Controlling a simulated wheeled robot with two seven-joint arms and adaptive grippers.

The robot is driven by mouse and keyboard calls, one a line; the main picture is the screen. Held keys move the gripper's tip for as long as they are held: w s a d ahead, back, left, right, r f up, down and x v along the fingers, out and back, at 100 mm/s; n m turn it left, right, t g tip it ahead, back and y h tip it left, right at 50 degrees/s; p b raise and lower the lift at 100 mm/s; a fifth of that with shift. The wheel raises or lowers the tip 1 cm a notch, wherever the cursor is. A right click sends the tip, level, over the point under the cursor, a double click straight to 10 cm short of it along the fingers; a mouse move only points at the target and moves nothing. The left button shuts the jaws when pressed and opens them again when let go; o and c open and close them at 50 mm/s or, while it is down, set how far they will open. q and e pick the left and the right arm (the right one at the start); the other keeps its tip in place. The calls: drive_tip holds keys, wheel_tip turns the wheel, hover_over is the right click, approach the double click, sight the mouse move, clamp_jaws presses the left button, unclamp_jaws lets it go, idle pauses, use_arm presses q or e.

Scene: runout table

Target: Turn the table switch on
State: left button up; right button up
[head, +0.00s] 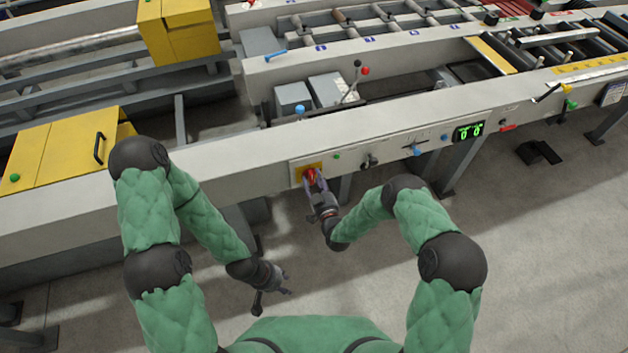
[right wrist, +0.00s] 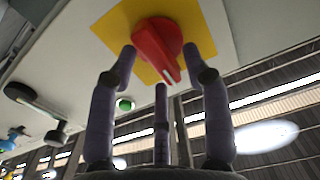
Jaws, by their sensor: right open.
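The table switch is a red rotary knob (head: 310,174) on a yellow plate (head: 299,176) on the front face of the long grey table rail. In the right wrist view the knob (right wrist: 155,42) has a pointer with a white mark, slanting down and to the right. My right gripper (head: 316,184) is open at the knob. In the right wrist view its fingers (right wrist: 160,65) stand left, right and below the knob, and I cannot tell whether any touches it. My left gripper (head: 284,281) hangs low over the floor, away from the rail, with its fingers apart and empty.
Right of the switch on the rail are a green button (head: 337,156), a black knob (head: 369,162), a blue-handled control (head: 415,149) and a green digital display (head: 468,132). A yellow cover (head: 62,150) stands at left.

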drive_tip(key=shift+w+a, duration=0.15)
drive_tip(key=shift+w, duration=0.3)
clamp_jaws()
drive_tip(key=shift+w+d+f+m+b, duration=0.1)
drive_tip(key=shift+f+m+b, duration=0.2)
drive_tip(key=shift+m+b, duration=1.85)
drive_tip(key=shift+s+d+f+m+b, duration=0.15)
drive_tip(key=shift+f+m+b, duration=0.25)
drive_tip(key=shift+m, duration=3.4)
drive_tip(key=shift+w+d+f+m+b, duration=0.15)
drive_tip(key=shift+m+b, duration=1.3)
drive_tip(key=shift+m, duration=1.5)
